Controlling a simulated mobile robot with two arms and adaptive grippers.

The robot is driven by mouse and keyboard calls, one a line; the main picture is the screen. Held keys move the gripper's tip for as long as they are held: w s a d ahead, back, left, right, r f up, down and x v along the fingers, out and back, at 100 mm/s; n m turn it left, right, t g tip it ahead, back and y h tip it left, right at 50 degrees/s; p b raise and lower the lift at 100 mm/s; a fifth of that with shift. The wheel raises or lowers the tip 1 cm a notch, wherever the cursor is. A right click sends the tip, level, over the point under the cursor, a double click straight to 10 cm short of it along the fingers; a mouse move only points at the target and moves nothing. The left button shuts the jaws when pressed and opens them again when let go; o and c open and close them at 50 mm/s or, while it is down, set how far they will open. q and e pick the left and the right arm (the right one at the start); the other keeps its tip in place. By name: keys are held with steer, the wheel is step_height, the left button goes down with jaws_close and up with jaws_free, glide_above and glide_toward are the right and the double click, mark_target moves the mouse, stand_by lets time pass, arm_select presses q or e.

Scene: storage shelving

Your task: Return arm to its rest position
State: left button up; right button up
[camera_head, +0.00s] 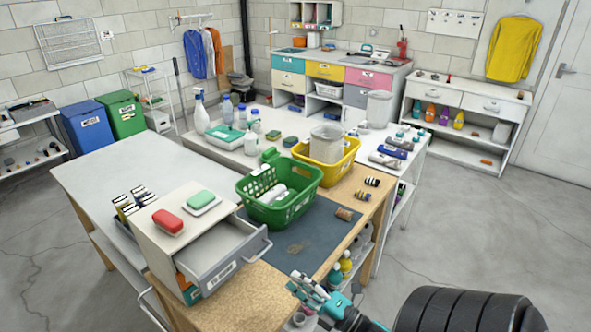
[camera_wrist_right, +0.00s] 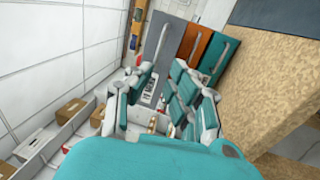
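My right gripper (camera_head: 308,288), teal and grey, is low in the head view, just off the wooden bench edge. In the right wrist view its fingers (camera_wrist_right: 160,78) stand apart, with nothing held between them. Behind them are grey, orange and teal drawer fronts (camera_wrist_right: 187,38). My right arm comes in from the bottom right, with a large black ribbed part of it in the corner. My left gripper and arm are not in view.
A small cabinet beside the arm has an open grey drawer (camera_head: 222,254). A green basket (camera_head: 270,208) and a yellow bin (camera_head: 343,168) stand on the bench (camera_head: 250,300). Bottles (camera_head: 345,265) stand below the bench edge. Grey floor (camera_head: 480,235) to the right is clear.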

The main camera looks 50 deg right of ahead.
steer(key=shift+f, duration=0.1)
stand_by(0.3)
steer(key=f+m+g, duration=0.1)
steer(key=f+m, duration=0.1)
steer(key=f, duration=0.3)
steer(key=s+f+m+g+h, duration=0.1)
steer(key=f+m+g, duration=0.1)
steer(key=f, duration=0.4)
steer(key=a+f+m+g+h+b, duration=0.1)
steer(key=f+m, duration=0.1)
steer(key=f, duration=0.4)
steer(key=shift+s, duration=0.35)
steer(key=s+a+f+m+g+b, duration=0.1)
steer(key=s+a+f+m+g, duration=0.25)
steer(key=f, duration=0.55)
steer(key=s+a+f+m+g, duration=0.2)
steer(key=s+f, duration=0.2)
steer(key=f, duration=0.4)
steer(key=s+a+f+m+g, duration=0.1)
steer(key=s+a+f+g, duration=0.2)
steer(key=s+f, duration=0.2)
steer(key=s+a+f+m+g+b, duration=0.1)
steer(key=s+a+f+m+g, duration=0.1)
steer(key=s+f, duration=0.3)
steer(key=s+a+f+m+g+b, duration=0.1)
steer(key=s+a+f+g, duration=0.3)
steer(key=s, duration=0.6)
steer(key=shift+s+a+f+m+y, duration=0.35)
steer(key=shift+f+m, duration=0.2)
steer(key=shift+f, duration=0.4)
